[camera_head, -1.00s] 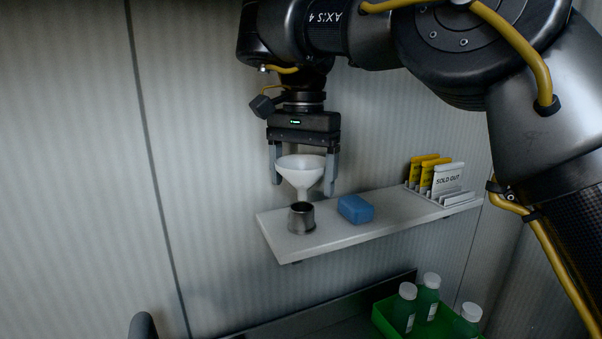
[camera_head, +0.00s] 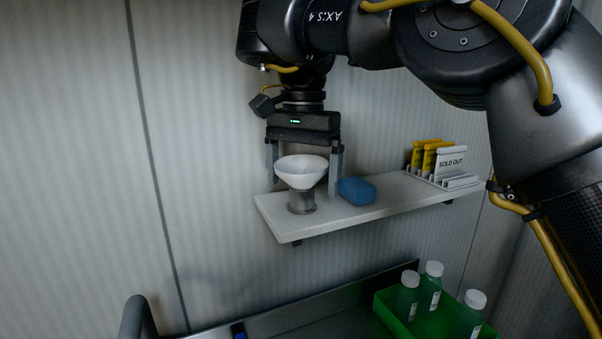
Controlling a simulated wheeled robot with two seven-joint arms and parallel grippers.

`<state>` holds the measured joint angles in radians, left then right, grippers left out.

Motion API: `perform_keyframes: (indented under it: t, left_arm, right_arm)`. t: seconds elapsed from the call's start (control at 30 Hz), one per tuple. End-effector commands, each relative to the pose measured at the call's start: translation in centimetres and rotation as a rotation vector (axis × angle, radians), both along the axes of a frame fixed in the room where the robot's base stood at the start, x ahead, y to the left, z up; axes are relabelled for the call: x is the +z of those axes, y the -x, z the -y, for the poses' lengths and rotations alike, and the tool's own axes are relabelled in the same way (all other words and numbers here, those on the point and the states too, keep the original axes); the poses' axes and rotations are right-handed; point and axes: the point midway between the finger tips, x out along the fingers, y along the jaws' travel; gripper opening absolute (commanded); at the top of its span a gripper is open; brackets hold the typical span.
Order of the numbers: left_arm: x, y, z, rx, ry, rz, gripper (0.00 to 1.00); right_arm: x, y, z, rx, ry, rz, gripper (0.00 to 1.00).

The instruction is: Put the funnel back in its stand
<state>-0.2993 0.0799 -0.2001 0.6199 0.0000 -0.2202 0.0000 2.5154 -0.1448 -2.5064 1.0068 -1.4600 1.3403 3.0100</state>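The white funnel (camera_head: 301,171) sits upright with its spout down in the small grey metal stand (camera_head: 302,203), near the left end of the wall shelf. The stand hides the spout. My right gripper (camera_head: 304,180) points down over the funnel, with one finger on each side of the cone. Its fingers are spread wider than the grip they had on the cone, and it looks open. My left gripper is not in view.
A blue block (camera_head: 357,191) lies on the white shelf (camera_head: 385,208) just right of the stand. A rack of yellow and "SOLD OUT" cards (camera_head: 451,164) stands at the shelf's right end. Below is a green crate (camera_head: 428,326) with bottles (camera_head: 432,288).

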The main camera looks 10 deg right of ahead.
Motion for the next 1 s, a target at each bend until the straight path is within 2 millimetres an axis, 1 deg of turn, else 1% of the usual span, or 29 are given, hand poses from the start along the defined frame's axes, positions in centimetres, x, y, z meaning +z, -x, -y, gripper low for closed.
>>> perform_keyframes:
  t: [0.27,0.37,0.47,0.67,1.0]
  left_arm:
    - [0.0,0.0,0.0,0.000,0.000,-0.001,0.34]
    - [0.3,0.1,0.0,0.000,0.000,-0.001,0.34]
    - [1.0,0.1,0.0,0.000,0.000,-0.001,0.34]
    - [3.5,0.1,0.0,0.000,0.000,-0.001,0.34]
    - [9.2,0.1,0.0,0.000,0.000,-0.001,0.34]
  right_arm:
    - [0.0,0.0,0.0,0.000,0.000,0.000,1.00]
    - [0.4,0.0,0.0,0.000,0.000,0.000,1.00]
    - [1.1,0.0,0.0,0.000,0.000,0.000,1.00]
    - [3.9,-0.1,0.1,0.000,0.001,0.001,1.00]
    - [9.5,-0.2,0.2,0.000,0.000,0.000,1.00]
